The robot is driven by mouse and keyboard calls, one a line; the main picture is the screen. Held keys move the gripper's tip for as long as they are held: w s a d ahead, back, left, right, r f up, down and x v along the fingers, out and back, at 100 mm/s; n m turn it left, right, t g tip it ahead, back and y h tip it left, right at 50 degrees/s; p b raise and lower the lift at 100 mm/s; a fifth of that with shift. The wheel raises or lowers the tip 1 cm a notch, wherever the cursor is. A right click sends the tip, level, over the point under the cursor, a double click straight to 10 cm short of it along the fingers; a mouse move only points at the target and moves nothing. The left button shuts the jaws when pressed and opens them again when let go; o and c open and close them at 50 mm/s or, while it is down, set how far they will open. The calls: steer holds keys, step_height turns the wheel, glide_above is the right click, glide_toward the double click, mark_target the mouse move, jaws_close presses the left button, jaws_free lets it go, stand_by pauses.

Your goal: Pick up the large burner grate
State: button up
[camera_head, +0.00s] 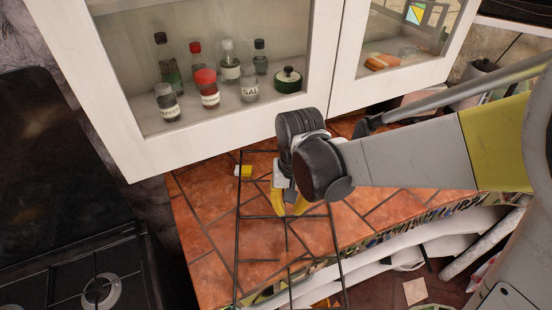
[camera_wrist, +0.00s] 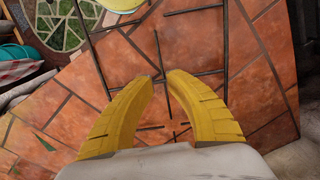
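The large burner grate (camera_head: 237,225) is a thin dark wire frame with long side bars and short inner prongs. It lies on the orange-tiled counter, and its near end reaches the counter's front edge. In the wrist view its bars (camera_wrist: 226,40) run on both sides of my fingers. My gripper (camera_head: 290,209) points down over the middle of the grate, near a crossbar. In the wrist view its yellow fingertips (camera_wrist: 161,77) are apart with a narrow gap, and a thin bar shows between them. I cannot tell whether the fingers touch the grate.
A glass-fronted white cabinet (camera_head: 115,125) with jars stands close behind my gripper. A small yellow block (camera_head: 243,171) lies on the counter left of my wrist. A black stove (camera_head: 90,285) is at the left. The tiles (camera_head: 205,235) left of the grate are clear.

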mark_target(286, 226)
step_height(286, 226, down, 5)
steer(key=shift+w+f+b, duration=0.1)
steer(key=shift+f+b, duration=0.1)
steer(key=shift+b, duration=0.7)
steer(key=f, duration=0.1)
steer(key=f+b, duration=0.1)
steer(key=f, duration=0.1)
steer(key=f+b, duration=0.1)
steer(key=f, duration=0.1)
steer(key=shift+w+a, duration=0.3)
steer(key=shift+r, duration=0.15)
jaws_close()
